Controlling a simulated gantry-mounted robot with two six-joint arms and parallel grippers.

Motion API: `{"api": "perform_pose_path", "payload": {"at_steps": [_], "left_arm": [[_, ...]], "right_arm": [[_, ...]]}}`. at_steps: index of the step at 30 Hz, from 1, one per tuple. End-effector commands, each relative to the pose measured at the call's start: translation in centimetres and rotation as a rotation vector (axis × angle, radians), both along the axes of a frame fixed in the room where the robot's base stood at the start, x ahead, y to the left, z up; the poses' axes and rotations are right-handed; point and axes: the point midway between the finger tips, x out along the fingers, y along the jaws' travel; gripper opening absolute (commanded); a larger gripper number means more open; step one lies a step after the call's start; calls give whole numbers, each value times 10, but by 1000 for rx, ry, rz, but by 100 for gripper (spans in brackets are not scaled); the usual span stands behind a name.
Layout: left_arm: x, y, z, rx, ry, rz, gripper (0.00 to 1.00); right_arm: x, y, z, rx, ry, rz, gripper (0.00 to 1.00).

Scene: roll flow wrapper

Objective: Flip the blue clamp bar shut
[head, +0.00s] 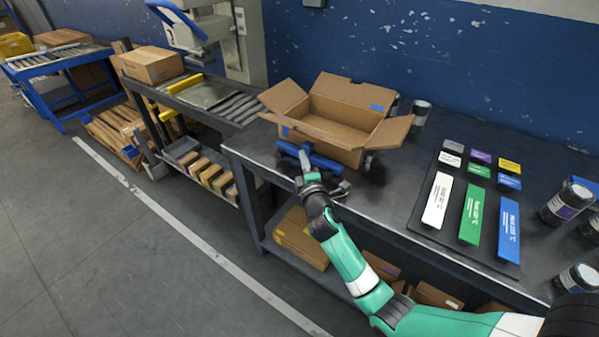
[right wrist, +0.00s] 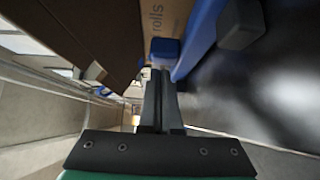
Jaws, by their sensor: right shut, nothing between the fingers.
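The blue clamp bar (head: 322,163) lies low along the near side of an open cardboard box (head: 340,153) on the dark workbench. In the right wrist view the blue bar (right wrist: 202,38) runs beside the box's printed side, with a blue block (right wrist: 165,50) just beyond my fingers. My right gripper (head: 304,158) is shut and empty, its fingertips at the bar in the head view. The shut fingers show in the right wrist view (right wrist: 159,82). I cannot tell whether they touch the bar. My left gripper is out of view.
The box flaps are spread open. A dark board with white, green and blue labels (head: 469,213) lies to the right, with dark jars (head: 566,203) beyond it. A roller conveyor (head: 212,97) stands to the left. A blue wall (head: 470,60) is behind.

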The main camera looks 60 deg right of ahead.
Motion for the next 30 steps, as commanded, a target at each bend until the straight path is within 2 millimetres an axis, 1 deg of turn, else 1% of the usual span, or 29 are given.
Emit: {"api": "perform_pose_path", "payload": {"at_steps": [3, 13, 16, 18, 21, 24, 30], "left_arm": [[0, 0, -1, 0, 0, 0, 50], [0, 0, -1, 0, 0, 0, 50], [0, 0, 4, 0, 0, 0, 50], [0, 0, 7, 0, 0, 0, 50], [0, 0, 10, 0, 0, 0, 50], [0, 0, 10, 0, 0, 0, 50], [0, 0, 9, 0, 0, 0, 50]], "right_arm": [[-1, -7, 0, 1, -1, -1, 0], [-1, -8, 0, 0, 0, 0, 0], [-2, -19, 2, 0, 1, -2, 0], [-3, -32, 3, 0, 2, -3, 0], [-6, -45, 2, 2, 1, -3, 0], [-6, -50, 1, 0, 0, -2, 0], [-7, -50, 0, 2, 1, -4, 0]]}}
